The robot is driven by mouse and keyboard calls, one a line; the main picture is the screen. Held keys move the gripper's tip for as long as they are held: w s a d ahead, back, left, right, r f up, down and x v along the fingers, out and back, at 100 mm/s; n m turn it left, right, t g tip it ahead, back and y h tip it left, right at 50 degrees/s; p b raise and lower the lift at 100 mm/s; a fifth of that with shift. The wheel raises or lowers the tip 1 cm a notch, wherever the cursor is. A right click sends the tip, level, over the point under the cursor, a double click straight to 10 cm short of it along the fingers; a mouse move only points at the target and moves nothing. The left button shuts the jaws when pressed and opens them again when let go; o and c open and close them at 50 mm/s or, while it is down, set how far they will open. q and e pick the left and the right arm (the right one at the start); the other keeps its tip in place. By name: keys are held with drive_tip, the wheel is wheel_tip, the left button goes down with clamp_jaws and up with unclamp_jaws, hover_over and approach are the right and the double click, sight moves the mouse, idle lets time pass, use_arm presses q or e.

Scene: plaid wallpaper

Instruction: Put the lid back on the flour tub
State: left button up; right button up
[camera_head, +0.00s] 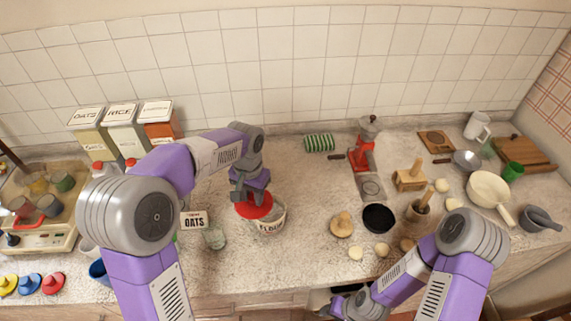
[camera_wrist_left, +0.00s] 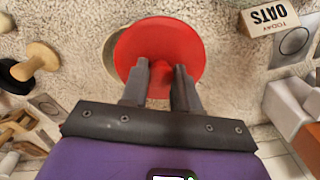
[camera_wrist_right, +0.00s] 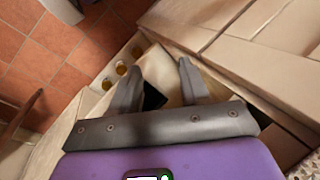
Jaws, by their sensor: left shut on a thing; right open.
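The flour tub (camera_head: 270,227) is a pale round tub marked FLOUR on the counter, left of the middle in the head view. My left gripper (camera_head: 250,197) is shut on the red lid (camera_head: 259,210) and holds it over the left part of the tub's mouth. In the left wrist view the red lid (camera_wrist_left: 188,40) hides most of the tub, and a pale rim shows at its left. I cannot tell whether lid and tub touch. My right gripper (camera_wrist_right: 158,82) is open and empty, low at the counter's front.
An OATS sign (camera_head: 194,220) and a glass jar (camera_head: 215,236) stand close left of the tub. The counter between the tub and the wooden knob piece (camera_head: 342,224) is clear.

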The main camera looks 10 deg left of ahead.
sight(268, 200)
use_arm(q)
drive_tip(key=r+n+p, duration=0.1)
drive_tip(key=n, duration=0.1)
drive_tip(key=d+r+n+p, duration=0.1)
drive_tip(key=n+p, duration=0.1)
drive_tip(key=d+r+n+p, duration=0.1)
drive_tip(key=n, duration=0.1)
drive_tip(key=shift+w+d+r+p, duration=0.25)
drive_tip(key=shift+w+r+p, duration=0.1)
drive_tip(key=n, duration=0.1)
drive_tip(key=d+n+p, duration=0.1)
drive_tip(key=shift+w+r+n, duration=0.2)
drive_tip(key=shift+r+n, duration=0.05)
drive_tip(key=shift+n, duration=0.05)
drive_tip(key=shift+w+d+n+p, duration=0.1)
drive_tip(key=shift+d+n+p, duration=0.05)
drive_tip(key=shift+n+p, duration=0.2)
wheel_tip(268, 200, down, 4)
drive_tip(key=b, duration=0.3)
drive_tip(key=shift+f+b, duration=0.25)
drive_tip(key=shift+b, duration=0.15)
drive_tip(key=shift+f+b, duration=0.65)
drive_tip(key=shift+f, duration=0.3)
drive_tip(key=shift+f, duration=0.15)
idle(0.4)
